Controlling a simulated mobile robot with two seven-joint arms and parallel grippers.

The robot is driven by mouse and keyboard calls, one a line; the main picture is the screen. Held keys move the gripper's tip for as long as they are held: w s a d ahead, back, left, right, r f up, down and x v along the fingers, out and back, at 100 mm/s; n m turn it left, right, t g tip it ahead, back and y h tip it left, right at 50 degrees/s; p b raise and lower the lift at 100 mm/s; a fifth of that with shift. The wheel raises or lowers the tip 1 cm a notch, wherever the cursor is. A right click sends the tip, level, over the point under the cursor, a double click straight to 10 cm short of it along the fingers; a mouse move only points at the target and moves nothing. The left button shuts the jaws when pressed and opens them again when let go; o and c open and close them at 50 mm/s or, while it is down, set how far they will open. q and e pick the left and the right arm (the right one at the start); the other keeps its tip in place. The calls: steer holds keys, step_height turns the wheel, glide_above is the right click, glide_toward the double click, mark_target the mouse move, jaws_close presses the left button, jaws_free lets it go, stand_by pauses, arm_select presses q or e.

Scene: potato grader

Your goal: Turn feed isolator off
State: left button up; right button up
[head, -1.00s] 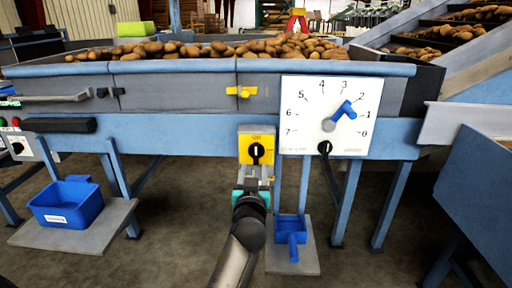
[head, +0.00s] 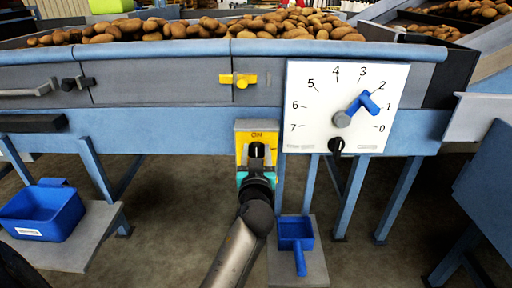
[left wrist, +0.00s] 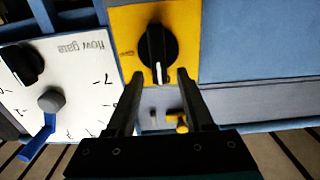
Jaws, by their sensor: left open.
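The feed isolator is a yellow plate (head: 243,136) with a black rotary knob (head: 257,150), on the blue frame below the potato bed. Its knob stands upright, with its pale mark toward the ON label in the head view. In the left wrist view the picture is inverted, and the knob (left wrist: 157,55) shows just beyond the fingertips. My left gripper (left wrist: 161,76) is open and empty, its two fingers to either side of the knob's line. In the head view my left gripper (head: 256,180) covers the lower plate. Contact with the knob cannot be told.
Right of the isolator is a white flow gate dial (head: 310,85) with a blue lever (head: 366,102) and a small black knob (head: 336,145). A yellow handle (head: 238,79) sits above.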

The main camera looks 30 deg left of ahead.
arm_select(q)
jaws_close()
stand_by(0.5)
